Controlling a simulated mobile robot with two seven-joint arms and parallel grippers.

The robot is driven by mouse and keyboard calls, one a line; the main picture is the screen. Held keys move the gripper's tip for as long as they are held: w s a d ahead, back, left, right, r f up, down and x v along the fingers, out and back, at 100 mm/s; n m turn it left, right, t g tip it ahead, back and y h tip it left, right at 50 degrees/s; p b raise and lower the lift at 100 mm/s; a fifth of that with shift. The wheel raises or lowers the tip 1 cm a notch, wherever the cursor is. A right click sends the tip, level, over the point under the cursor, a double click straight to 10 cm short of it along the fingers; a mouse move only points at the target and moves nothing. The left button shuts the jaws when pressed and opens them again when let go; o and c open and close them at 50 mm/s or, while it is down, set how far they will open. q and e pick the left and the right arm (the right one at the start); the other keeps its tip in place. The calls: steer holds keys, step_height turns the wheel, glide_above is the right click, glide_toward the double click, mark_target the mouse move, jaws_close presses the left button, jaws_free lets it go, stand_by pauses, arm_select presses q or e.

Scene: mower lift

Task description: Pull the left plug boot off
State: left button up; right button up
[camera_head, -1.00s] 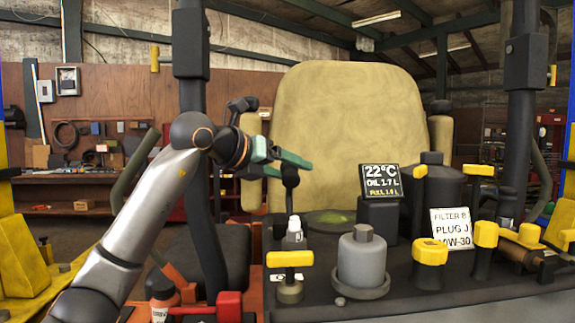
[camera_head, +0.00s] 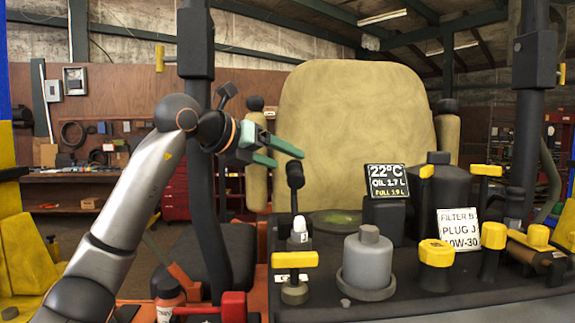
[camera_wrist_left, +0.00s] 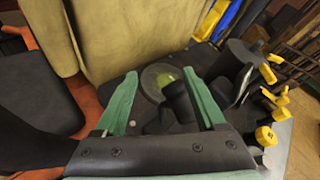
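My left gripper (camera_head: 287,160) is open and empty, up in front of the seat, with its green fingers apart. A black boot-like piece (camera_head: 295,175) stands upright on a thin black stem just below and beside the fingertips. In the left wrist view a black rounded piece (camera_wrist_left: 178,99) shows between and beyond the fingers of the gripper (camera_wrist_left: 166,82), apparently not gripped. I cannot tell for sure which black piece is the left plug boot. A small white-topped part marked J (camera_head: 299,232) stands below the stem. My right gripper is not in view.
A grey capped cylinder (camera_head: 368,262), a yellow-handled part (camera_head: 295,260) and several yellow knobs stand on the dark deck. A display (camera_head: 385,180) and a paper card (camera_head: 458,230) are to the right. The tan seat (camera_head: 355,135) is behind. A red-handled tool (camera_head: 232,305) lies front left.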

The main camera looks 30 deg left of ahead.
arm_select(q)
steer(key=s+a+r, duration=0.4)
steer(key=s+r, duration=0.2)
steer(key=shift+a+r, duration=0.4)
stand_by(0.7)
steer(key=shift+s, duration=0.15)
steer(key=v, duration=1.2)
steer(key=shift+a+b, duration=0.2)
steer(key=shift+b, duration=0.25)
steer(key=shift+s+r, duration=0.1)
